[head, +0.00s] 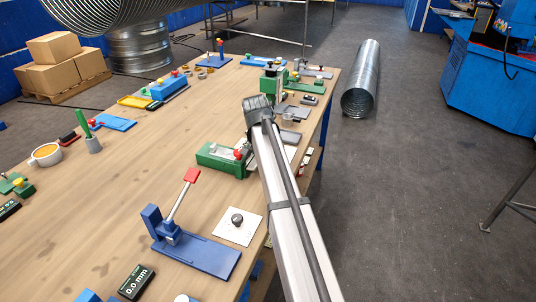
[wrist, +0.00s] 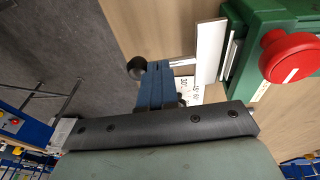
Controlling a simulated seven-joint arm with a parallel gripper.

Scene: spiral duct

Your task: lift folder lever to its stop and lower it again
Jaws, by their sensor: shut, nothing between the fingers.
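In the wrist view the folder is a green block (wrist: 250,45) with a red knob (wrist: 288,56), a pale strip and an angle scale (wrist: 187,92). A silver rod (wrist: 183,62) with a black ball end (wrist: 137,67), apparently the folder lever, sticks out to the left. My gripper (wrist: 155,82) is shut, its blue fingers overlapping the rod close to the ball; I cannot tell if they touch it. In the head view the green folder (head: 216,160) sits near the bench's right edge; my dark gripper body (head: 258,103) is beyond it, and its fingers are hidden.
A blue device with a red-handled lever (head: 180,203) stands nearer on the wooden bench (head: 110,185), beside a white plate with a dark knob (head: 237,225). A green upright device (head: 272,80) and small parts crowd the far right.

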